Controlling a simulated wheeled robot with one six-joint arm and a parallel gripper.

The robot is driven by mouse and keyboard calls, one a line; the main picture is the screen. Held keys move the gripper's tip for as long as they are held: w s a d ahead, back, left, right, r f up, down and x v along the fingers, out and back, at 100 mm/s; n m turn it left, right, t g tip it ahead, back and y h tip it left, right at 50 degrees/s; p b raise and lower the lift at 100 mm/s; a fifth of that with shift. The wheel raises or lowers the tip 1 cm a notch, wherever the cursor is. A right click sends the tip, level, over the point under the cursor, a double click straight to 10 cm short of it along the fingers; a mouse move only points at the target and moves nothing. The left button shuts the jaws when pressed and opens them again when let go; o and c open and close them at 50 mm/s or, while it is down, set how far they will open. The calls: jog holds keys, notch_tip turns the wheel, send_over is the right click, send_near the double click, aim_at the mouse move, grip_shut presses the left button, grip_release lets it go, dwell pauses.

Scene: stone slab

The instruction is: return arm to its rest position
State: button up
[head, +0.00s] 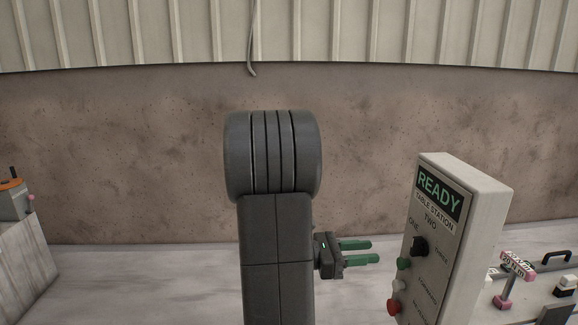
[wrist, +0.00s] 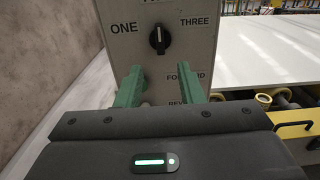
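My gripper (head: 360,252) shows in the head view beside my dark arm, its two green fingers pointing right toward the control box. In the wrist view my gripper (wrist: 172,90) has its green fingers spread apart with nothing between them. The control box (head: 481,207) is pale, with a READY display (head: 439,195) and the label TABLE STATION. It also stands ahead of the fingers in the wrist view (wrist: 185,22). Its black knob (wrist: 160,39) points upward between ONE and THREE. The fingers appear apart from the knob and cover part of the lower labels.
A green button (head: 403,263) and a red button (head: 393,306) stick out from the box. A pink-based part (head: 503,302) and a black handle (head: 556,258) lie to its right. A grey unit with an orange top (head: 12,184) stands far left. A wall (head: 130,150) closes the back.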

aim_at(412, 249)
jog(key=d, duration=0.3)
jog(key=d+p, duration=0.1)
jog(key=d, duration=0.3)
jog(key=d+p, duration=0.1)
jog(key=d, duration=0.3)
jog(key=shift+w+r, duration=0.1)
jog(key=shift+w, duration=0.25)
jog(key=shift+w+f+m+b, duration=0.1)
jog(key=shift+f+m+b, duration=0.2)
jog(key=shift+b, duration=0.15)
jog(key=m+b, duration=0.2)
jog(key=m, duration=0.2)
jog(key=m+b, duration=0.1)
jog(key=m, duration=0.3)
jog(key=shift+r, duration=0.15)
